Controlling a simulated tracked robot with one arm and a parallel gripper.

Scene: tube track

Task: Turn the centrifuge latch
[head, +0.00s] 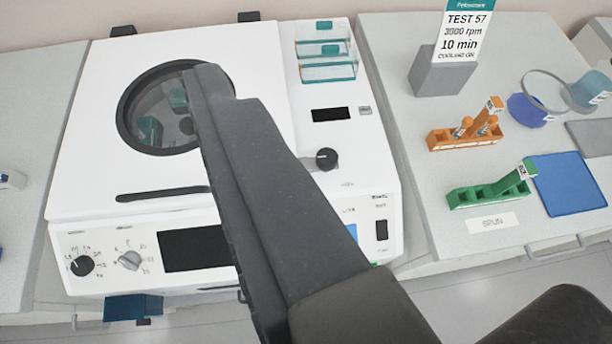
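The white centrifuge (90,150) stands on the bench, its lid down, with a round window (150,108) in the lid. A black knob (326,159) is on the top right panel. The front has a black dial (82,265), a grey knob (130,260), a dark display (195,248) and a black switch (381,230). No part is labelled legibly as the latch, so I cannot tell which it is. My gripper (205,82) is dark grey and reaches over the lid, hiding part of the window and front panel. Its finger gap does not show.
To the right are a grey block with a "TEST 57" card (462,32), an orange rack (465,138), a green rack (490,190) and a blue mat (570,184). A dark blue piece (132,307) is below the front.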

